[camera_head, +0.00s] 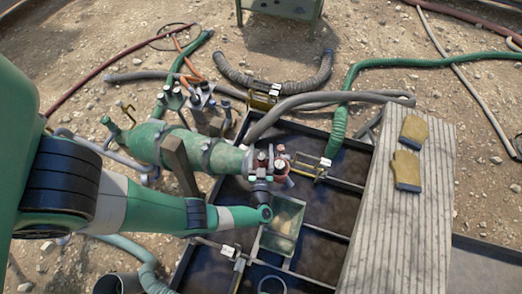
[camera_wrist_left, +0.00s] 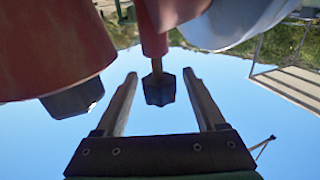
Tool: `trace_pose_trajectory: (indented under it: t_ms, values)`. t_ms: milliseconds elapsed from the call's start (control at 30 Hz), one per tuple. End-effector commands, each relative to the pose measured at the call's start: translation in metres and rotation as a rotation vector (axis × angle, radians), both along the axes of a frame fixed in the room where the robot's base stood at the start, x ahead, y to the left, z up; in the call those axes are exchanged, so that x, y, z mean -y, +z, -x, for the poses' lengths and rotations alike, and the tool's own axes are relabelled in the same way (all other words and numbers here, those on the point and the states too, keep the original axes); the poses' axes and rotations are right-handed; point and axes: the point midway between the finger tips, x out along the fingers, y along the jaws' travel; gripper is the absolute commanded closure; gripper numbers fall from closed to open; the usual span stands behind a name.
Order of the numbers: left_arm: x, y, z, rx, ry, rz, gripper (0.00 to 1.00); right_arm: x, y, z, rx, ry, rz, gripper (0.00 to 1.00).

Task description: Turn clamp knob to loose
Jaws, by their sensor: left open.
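My left arm reaches in from the left in the head view, and my left gripper (camera_head: 262,160) is at the red fitting (camera_head: 282,171) near the end of the green cylinder (camera_head: 222,158). In the left wrist view my gripper (camera_wrist_left: 159,75) is open, with one finger on each side of a small dark knob (camera_wrist_left: 159,90). The knob is on a red stem (camera_wrist_left: 152,35). Gaps show between the knob and both fingers. A large red body (camera_wrist_left: 50,45) with a dark block is to the left. The knob cannot be made out in the head view.
A planked board (camera_head: 390,235) with tan gloves (camera_head: 407,170) lies on the right over the dark divided tank (camera_head: 325,215). A clear bin (camera_head: 284,222) is just below the gripper. A grey hose (camera_head: 305,101) and a green hose (camera_head: 339,130) run behind it.

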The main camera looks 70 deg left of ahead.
Motion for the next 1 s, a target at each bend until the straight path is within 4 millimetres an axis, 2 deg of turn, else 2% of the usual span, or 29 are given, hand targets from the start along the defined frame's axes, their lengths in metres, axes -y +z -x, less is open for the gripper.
trace_pose_trajectory:
  t_ms: [300, 500, 1000]
  values:
    - [0.068, 0.001, 0.022, 0.0, -0.009, 0.001, 0.28, 0.0, 0.008, 0.0, 0.0, 0.0, 0.0, 0.5]
    - [0.097, 0.0, 0.033, -0.001, -0.002, 0.0, 0.28, 0.0, 0.007, 0.0, 0.0, 0.0, 0.0, 0.5]
    - [0.101, 0.0, 0.036, -0.001, 0.001, 0.0, 0.28, 0.0, 0.007, 0.0, 0.0, 0.0, 0.0, 0.5]
